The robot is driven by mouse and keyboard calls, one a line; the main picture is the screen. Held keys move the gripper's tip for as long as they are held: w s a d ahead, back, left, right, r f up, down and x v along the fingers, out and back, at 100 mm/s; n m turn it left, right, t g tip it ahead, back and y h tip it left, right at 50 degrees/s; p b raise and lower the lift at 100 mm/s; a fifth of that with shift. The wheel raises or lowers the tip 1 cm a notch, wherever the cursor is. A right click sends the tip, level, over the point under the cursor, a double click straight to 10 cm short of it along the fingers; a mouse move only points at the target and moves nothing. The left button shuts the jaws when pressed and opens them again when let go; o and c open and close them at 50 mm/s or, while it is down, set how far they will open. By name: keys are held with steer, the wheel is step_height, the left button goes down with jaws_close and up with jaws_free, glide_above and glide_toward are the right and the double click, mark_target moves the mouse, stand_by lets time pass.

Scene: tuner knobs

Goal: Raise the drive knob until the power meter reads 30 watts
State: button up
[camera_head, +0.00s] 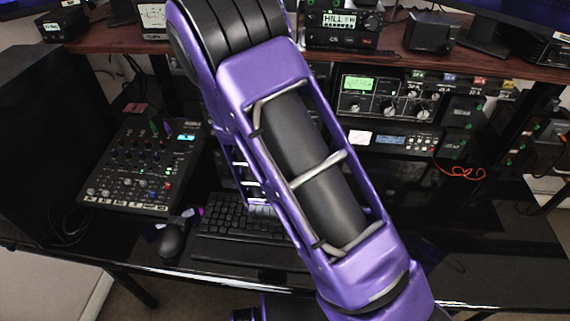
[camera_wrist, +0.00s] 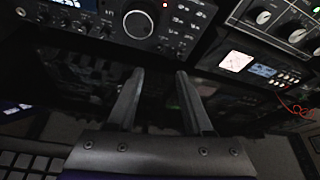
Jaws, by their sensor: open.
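My gripper (camera_wrist: 160,74) is open and empty in the wrist view, its two dark fingers apart below a black radio with a large round dial (camera_wrist: 138,23). In the head view my purple arm crosses the middle and hides what lies behind it. A rack unit with a green-lit meter (camera_head: 358,85) and several silver-rimmed knobs (camera_head: 388,107) is right of the arm; some of its knobs (camera_wrist: 263,17) show at the wrist view's upper right. Below it a unit has a pale meter face (camera_head: 361,137), also in the wrist view (camera_wrist: 236,61). I cannot read the labels, the watts or which knob is drive.
A mixer (camera_head: 140,165) stands at left on the glossy desk (camera_head: 480,250), with a mouse (camera_head: 171,240) and keyboard (camera_head: 225,222) beside it. Red cables (camera_head: 460,172) hang right of the pale-meter unit. A shelf (camera_head: 480,65) carries more equipment above.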

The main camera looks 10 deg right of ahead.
steer(key=v, duration=0.5)
steer(key=shift+s, duration=0.1)
stand_by(0.4)
